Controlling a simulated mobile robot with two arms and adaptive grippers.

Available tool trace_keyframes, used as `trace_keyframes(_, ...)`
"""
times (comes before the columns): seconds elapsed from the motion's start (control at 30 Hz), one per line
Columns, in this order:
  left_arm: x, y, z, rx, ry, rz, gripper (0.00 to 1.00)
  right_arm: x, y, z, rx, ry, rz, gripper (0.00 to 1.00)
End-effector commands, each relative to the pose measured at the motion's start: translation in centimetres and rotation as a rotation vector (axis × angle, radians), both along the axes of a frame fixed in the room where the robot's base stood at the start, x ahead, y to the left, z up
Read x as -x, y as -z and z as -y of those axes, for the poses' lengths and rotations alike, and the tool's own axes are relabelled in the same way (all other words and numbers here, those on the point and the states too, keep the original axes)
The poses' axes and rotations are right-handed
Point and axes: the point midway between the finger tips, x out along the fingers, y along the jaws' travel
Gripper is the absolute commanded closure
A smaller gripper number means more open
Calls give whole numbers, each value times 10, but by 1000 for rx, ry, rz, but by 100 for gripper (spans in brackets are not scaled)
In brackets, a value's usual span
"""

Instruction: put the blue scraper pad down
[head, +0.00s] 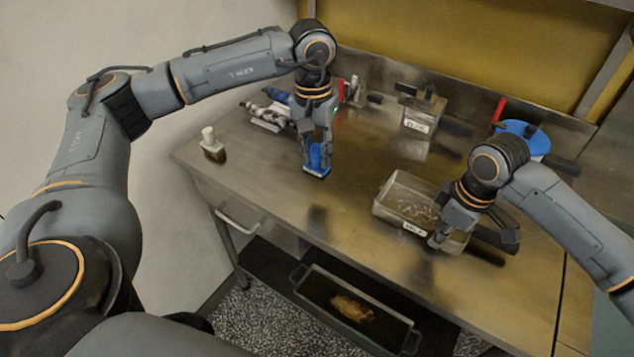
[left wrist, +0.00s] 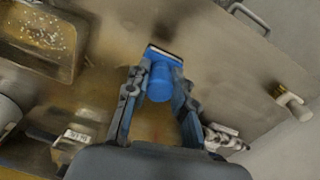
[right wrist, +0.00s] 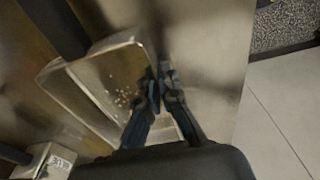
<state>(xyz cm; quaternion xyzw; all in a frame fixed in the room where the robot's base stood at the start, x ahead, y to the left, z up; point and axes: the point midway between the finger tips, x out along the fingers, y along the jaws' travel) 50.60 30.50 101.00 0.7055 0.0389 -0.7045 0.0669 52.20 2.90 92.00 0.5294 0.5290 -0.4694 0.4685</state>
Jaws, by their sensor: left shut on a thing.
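The blue scraper pad (head: 317,160) is in my left gripper (head: 316,150), held above the steel table toward its left half. In the left wrist view the blue scraper pad (left wrist: 163,76) sits between the two fingers of my left gripper (left wrist: 160,90), with a dark flat edge at its far end. A dark shadow lies on the table below it. My right gripper (head: 440,238) hangs over the front of the clear tray (head: 377,208) at the right. In the right wrist view the fingertips of my right gripper (right wrist: 160,75) are close together with nothing visible between them.
A small white-capped bottle (head: 212,147) stands at the table's left corner. Blue and striped bottles lie on a holder (head: 268,125) at the back left. A labelled container (head: 421,117) and a blue round thing (head: 523,135) stand at the back. The table's front middle (head: 330,215) is bare.

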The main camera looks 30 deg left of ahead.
Motion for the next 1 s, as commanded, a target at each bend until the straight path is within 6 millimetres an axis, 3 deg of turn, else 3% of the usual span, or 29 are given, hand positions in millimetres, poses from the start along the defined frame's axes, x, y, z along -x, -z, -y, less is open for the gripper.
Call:
trace_keyframes(0.5,0,67,0,-1,0,0,100,0,0,0,0,0,1,100)
trace_keyframes(0.9,-1,73,0,0,0,1,100,0,0,0,-1,0,1,100)
trace_keyframes(0.93,-1,73,0,0,0,1,72,0,0,0,0,0,1,100)
trace_keyframes(1.0,-1,72,0,0,0,1,57,0,0,0,-1,0,1,100)
